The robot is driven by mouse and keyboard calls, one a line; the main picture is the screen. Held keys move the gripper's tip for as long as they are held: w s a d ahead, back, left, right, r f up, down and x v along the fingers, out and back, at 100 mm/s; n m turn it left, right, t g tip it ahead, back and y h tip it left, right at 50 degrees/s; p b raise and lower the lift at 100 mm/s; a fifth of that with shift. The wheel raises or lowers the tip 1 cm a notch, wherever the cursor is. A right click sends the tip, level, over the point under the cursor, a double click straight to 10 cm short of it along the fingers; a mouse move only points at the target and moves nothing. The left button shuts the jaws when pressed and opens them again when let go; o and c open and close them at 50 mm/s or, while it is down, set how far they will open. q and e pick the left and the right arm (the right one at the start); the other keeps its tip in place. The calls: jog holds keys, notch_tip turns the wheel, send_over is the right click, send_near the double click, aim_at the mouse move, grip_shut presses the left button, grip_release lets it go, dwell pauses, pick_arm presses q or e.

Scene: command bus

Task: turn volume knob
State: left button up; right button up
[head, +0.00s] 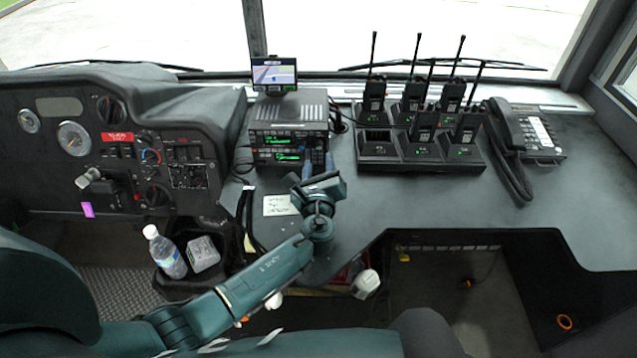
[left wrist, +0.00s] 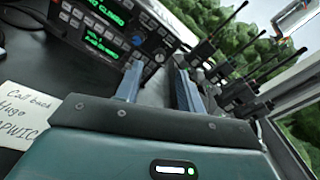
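The radio stack (head: 288,133) stands on the dash with two green-lit displays, one above the other. In the left wrist view, the radio front (left wrist: 105,32) fills the upper left, with small dark round knobs near its right end. One knob (left wrist: 160,57) appears between my fingertips in the picture; I cannot tell whether it is touched or which knob is for volume. My left gripper (head: 318,163) is at the radio's lower right front, fingers pointing at it. In the left wrist view the gripper (left wrist: 158,72) has its two fingers apart. My right gripper is not in view.
A navigation screen (head: 274,72) stands above the radio. To the right are a charger tray (head: 375,152) with several handheld radios and a corded phone (head: 506,125). A handwritten note (head: 281,205) lies in front of the radio. A water bottle (head: 165,252) stands lower left.

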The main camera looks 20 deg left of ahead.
pick_arm(q)
jog(key=v, duration=0.7)
jog(key=shift+s+d, duration=0.15)
jog(key=shift+s, duration=0.2)
